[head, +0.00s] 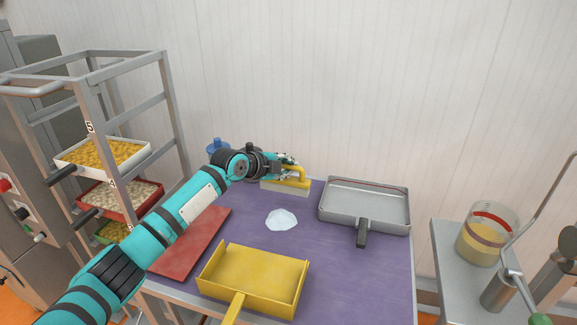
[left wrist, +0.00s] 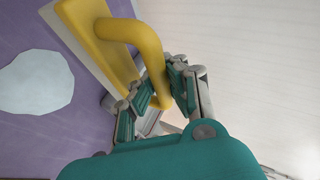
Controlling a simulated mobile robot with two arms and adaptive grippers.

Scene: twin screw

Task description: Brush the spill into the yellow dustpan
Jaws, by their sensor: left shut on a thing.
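The white spill (head: 281,219) lies as a flat patch on the purple table top (head: 340,262). The yellow dustpan (head: 254,277) lies in front of it, its handle toward me. A brush (head: 285,186) with a yellow handle and a pale base stands at the back of the table, behind the spill. My left gripper (head: 290,168) is shut on the brush's yellow handle. In the left wrist view, the fingers (left wrist: 160,92) close around the handle (left wrist: 146,50), and the spill (left wrist: 36,82) shows at the left. My right gripper is not in view.
A grey pan (head: 364,206) with a dark handle sits right of the spill. A red board (head: 192,243) lies at the left under my arm. A blue item (head: 217,147) is at the back left. A rack with filled trays (head: 103,155) stands left; a side table with a beaker (head: 487,233) stands right.

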